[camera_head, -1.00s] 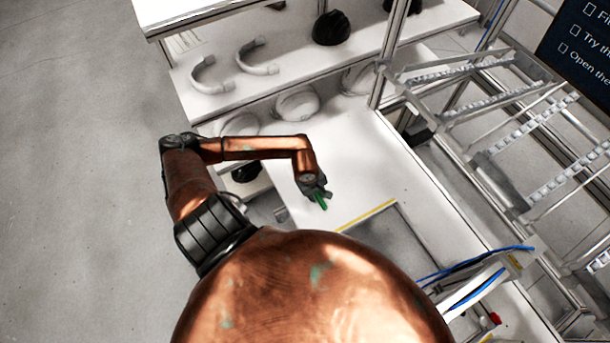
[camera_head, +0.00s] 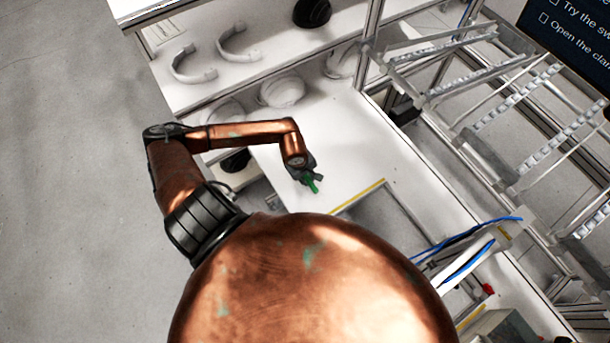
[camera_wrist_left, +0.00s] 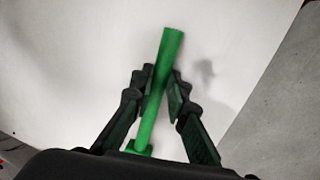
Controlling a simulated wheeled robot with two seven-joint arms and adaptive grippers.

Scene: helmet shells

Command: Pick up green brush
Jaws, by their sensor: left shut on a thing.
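The green brush (camera_head: 312,185) is in my left gripper (camera_head: 304,174), over the white table (camera_head: 375,150). In the left wrist view the brush (camera_wrist_left: 167,60) stands between the two dark fingers of my left gripper (camera_wrist_left: 161,85), which are shut on it. Its round handle end sticks out past the fingertips, and a wider green part shows near the palm. A shadow of the brush falls on the white surface, apart from it, so it seems held above the table. My right gripper is not in view.
White helmet shells (camera_head: 281,88) stand at the table's back, below a shelf with headband-like parts (camera_head: 193,65) and a black helmet (camera_head: 312,12). A recessed grey area with a yellow edge (camera_head: 358,196) lies right of the gripper. A metal rack (camera_head: 480,100) stands at right.

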